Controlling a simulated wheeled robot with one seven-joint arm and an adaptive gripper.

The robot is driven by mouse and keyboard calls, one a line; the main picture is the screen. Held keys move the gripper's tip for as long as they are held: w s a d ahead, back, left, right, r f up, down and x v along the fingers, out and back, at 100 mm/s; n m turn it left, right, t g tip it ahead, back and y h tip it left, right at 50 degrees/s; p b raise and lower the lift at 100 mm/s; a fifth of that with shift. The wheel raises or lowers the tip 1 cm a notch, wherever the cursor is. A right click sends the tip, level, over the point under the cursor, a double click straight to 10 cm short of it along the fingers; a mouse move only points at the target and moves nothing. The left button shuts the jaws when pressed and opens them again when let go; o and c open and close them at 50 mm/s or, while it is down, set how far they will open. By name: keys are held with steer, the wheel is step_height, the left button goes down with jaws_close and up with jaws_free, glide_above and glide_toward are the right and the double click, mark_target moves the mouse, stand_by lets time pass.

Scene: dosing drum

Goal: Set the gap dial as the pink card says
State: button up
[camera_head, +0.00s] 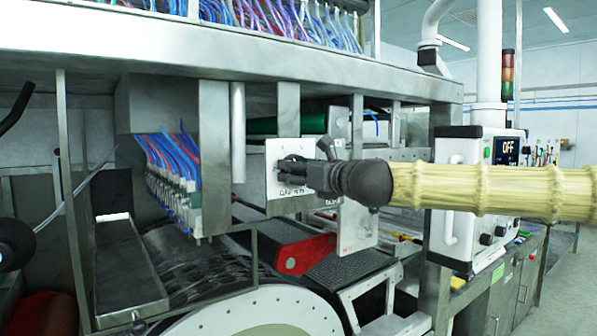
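A white dial plate (279,197) with lettering that looks like "GAP MM" is fixed to the machine frame near the middle of the head view. My gripper (287,170) is in front of this plate, its dark fingers pointing left at the plate's centre. The gripper covers most of the dial, so the knob, pointer and scale readings are hidden. I cannot tell whether the fingers touch the knob or are closed around it. I make out no pink card in this view.
A control box (487,190) with a screen reading "OFF" hangs at the right. A pale panel (357,228) with small red lettering is just right of the dial plate. A red lever (304,254) and a large drum (205,262) lie below. Blue and red tubes (170,160) are left.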

steer(key=shift+f, duration=0.1)
steer(key=n+b, duration=0.6)
steer(key=n, duration=0.6)
steer(key=shift+w+d, duration=0.1)
stand_by(0.8)
steer(key=o, duration=1)
steer(key=shift+o, duration=0.2)
